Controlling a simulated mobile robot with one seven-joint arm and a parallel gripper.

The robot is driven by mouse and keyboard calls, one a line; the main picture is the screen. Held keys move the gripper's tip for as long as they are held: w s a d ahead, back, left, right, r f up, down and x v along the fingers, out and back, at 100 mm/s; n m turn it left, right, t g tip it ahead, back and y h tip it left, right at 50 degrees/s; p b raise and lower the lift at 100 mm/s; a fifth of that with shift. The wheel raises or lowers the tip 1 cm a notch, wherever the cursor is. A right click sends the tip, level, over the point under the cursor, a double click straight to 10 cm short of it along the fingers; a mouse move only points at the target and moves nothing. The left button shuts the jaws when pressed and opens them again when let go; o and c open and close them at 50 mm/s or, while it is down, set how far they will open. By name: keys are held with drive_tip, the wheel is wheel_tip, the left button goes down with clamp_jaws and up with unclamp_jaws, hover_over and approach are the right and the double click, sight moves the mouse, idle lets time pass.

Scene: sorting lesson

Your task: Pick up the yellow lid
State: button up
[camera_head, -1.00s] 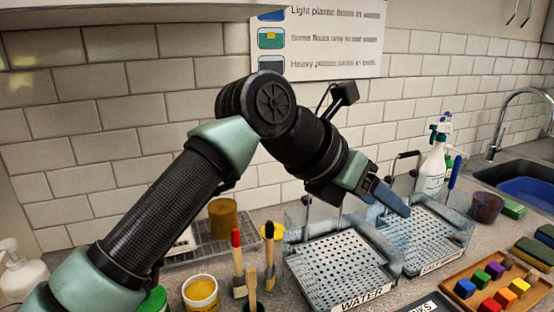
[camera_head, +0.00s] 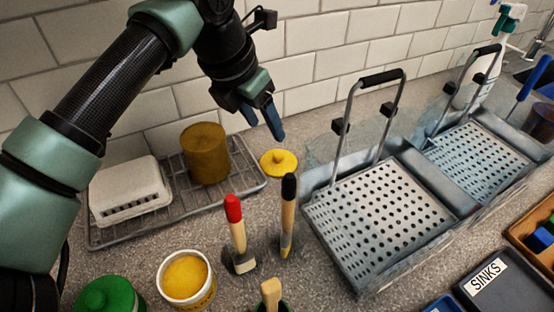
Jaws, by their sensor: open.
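The yellow lid (camera_head: 279,162) is a small round disc with a knob on top. It lies on the grey speckled counter, between the wire rack and the left clear tank. My gripper (camera_head: 272,122) has blue fingers pointing down. It hangs above the lid, slightly to its left in the picture, and apart from it. The fingers overlap one another from this angle, and nothing shows between them. The lid is in plain view.
A wire rack (camera_head: 110,236) holds a yellow-brown cylinder (camera_head: 206,153) and a white box (camera_head: 130,188). Brushes with red (camera_head: 233,208) and black (camera_head: 289,187) handle tips stand in front of the lid. A perforated tray with an upright handle (camera_head: 377,80) stands to the right.

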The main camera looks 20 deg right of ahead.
sight(279, 154)
drive_tip(key=x, duration=0.9)
drive_tip(key=shift+s+f, duration=0.1)
drive_tip(key=shift+s, duration=0.1)
drive_tip(key=shift+c, duration=0.3)
clamp_jaws()
